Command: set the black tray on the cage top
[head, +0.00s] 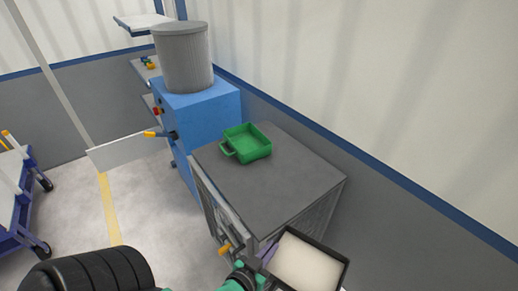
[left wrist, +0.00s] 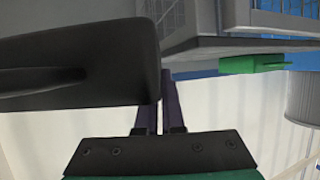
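The black tray (head: 320,244), with a white inside, is at the bottom of the head view, at the cage's near right corner. In the left wrist view the black tray (left wrist: 80,60) fills the upper left. My left gripper (head: 267,252) has its purple fingers at the tray's left edge. In the left wrist view the left gripper (left wrist: 158,108) has its fingers close together with the tray's edge between them. The cage top (head: 275,185) is a flat grey slab. Contact between tray and cage top cannot be told. My right gripper is not seen.
A green tray (head: 247,145) with a handle sits at the back of the cage top. The near part of the top is bare. A blue cabinet (head: 210,115) with a grey bin (head: 183,60) stands behind. A wall (head: 400,205) runs along the right.

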